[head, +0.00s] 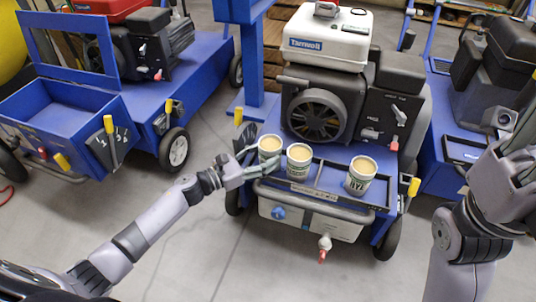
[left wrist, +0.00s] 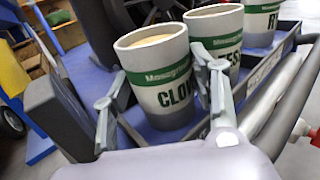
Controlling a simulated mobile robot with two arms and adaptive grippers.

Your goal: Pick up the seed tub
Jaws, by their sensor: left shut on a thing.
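Three white-and-green seed tubs filled with tan material stand upright in a dark-rimmed tray on the front of the blue aerator. My left gripper (head: 258,168) is shut on the leftmost tub (head: 269,148). In the left wrist view this tub (left wrist: 160,75) reads "CLO...", with one finger on either side of it; its base appears down in the tray. The middle tub (head: 298,160) is close beside it, its label partly hidden by a finger in the left wrist view. The tub marked "RYE" (head: 360,177) stands apart to the right.
The tray (head: 330,190) has a raised rim and divider, with a grey bar along its front. The aerator's engine (head: 325,115) and white tank (head: 327,38) rise behind the tubs. Other blue machines stand left and right. Grey floor (head: 215,250) is open at front left.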

